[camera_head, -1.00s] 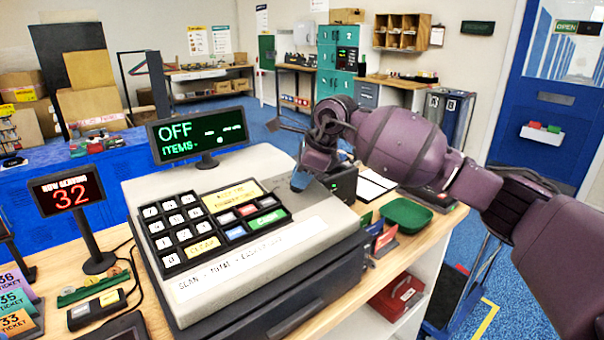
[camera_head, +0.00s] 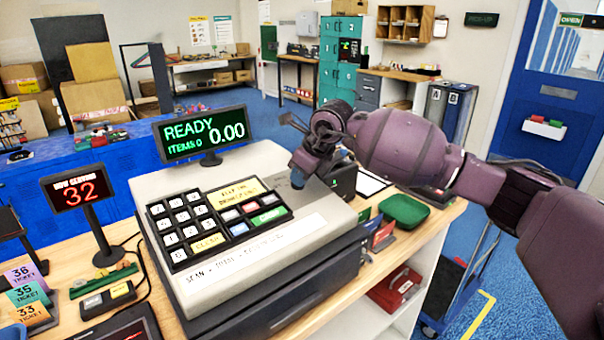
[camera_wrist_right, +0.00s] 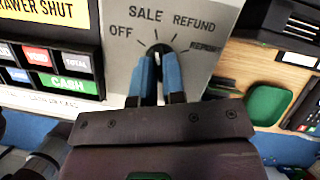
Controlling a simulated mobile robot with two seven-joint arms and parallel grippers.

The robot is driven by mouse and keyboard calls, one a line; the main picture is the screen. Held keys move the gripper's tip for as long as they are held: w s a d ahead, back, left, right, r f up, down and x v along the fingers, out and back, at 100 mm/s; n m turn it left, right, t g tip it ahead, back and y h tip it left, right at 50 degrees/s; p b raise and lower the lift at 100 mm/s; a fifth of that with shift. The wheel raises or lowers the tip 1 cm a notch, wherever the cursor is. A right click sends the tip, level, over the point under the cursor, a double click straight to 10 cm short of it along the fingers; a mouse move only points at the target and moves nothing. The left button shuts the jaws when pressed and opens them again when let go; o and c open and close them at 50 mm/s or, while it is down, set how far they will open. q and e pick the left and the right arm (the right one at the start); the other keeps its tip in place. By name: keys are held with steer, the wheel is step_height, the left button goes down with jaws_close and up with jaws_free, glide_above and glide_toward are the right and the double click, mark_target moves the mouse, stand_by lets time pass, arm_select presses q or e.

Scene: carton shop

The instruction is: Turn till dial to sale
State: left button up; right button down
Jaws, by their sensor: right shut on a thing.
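The till (camera_head: 300,225) stands on the wooden counter, and its display (camera_head: 205,133) reads READY, ITEMS 0 and 0.00. In the right wrist view the dial (camera_wrist_right: 157,49) sits on a grey plate marked OFF, SALE, REFUND and a partly legible fourth label. My right gripper (camera_head: 298,180) is at the till's back right corner. Its two blue fingertips (camera_wrist_right: 160,75) are shut on the dial, one on each side, and hide much of it. The dial's visible part points roughly up toward SALE. My left gripper is not seen.
The till's keypad (camera_head: 190,225) is left of the dial. A green tray (camera_head: 404,210) and a black box (camera_head: 343,178) are close by on the right. Open floor lies beyond the counter.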

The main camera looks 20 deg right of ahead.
steer(key=shift+s+a+f, duration=0.1)
steer(key=shift+f, duration=0.2)
steer(key=c, duration=1.2)
jaws_free()
steer(key=shift+r, duration=0.15)
steer(key=v, duration=1)
steer(key=shift+d+r, duration=0.25)
